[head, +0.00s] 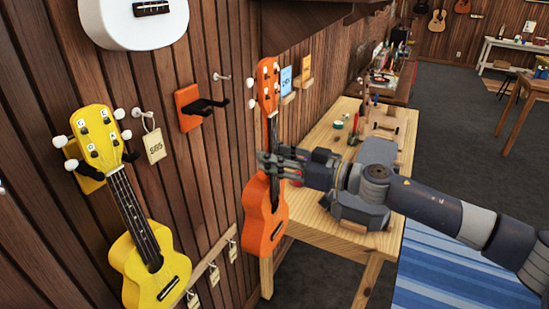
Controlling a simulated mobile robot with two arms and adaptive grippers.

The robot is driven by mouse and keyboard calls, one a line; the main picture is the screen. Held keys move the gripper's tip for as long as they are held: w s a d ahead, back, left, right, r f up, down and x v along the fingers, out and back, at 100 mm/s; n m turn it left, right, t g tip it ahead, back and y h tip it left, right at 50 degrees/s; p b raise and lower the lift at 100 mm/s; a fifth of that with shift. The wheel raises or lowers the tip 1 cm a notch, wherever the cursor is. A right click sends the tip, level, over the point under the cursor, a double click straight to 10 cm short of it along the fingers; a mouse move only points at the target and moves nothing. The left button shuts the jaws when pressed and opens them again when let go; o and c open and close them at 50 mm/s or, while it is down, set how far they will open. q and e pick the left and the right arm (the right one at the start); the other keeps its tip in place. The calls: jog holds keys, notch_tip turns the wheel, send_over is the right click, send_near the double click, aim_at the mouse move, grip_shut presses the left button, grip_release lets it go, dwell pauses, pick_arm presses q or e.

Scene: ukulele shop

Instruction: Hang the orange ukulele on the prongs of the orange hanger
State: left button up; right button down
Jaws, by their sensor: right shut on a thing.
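The orange ukulele (264,217) is upright in the middle of the head view, its headstock up and its front facing out. My right gripper (272,161) comes in from the right and is shut on the ukulele around the lower neck, just above the body. The orange hanger (187,106) is on the wood wall to the left of the ukulele's headstock, with dark prongs sticking out to the right. The prongs are empty and apart from the ukulele. My left gripper is not in view.
A yellow ukulele (148,262) hangs on the wall at left, with a price tag (155,146) near its headstock. A white ukulele (136,22) is above. A wooden workbench (324,226) with tools stands behind my right gripper. A small wall peg (221,77) is right of the hanger.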

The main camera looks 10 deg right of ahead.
jog(key=b+x, duration=0.1)
jog(key=x, duration=0.4)
jog(key=b+x, duration=0.3)
jog(key=x, duration=0.3)
dwell(0.3)
jog(key=shift+r+p, duration=0.35)
jog(key=shift+p, duration=0.4)
dwell(0.5)
jog(key=shift+w+a, duration=0.1)
dwell(0.4)
jog(key=p+x, duration=0.1)
jog(key=x, duration=0.4)
jog(key=shift+w+a, duration=0.1)
jog(key=shift+a, duration=0.1)
dwell(0.6)
dwell(0.4)
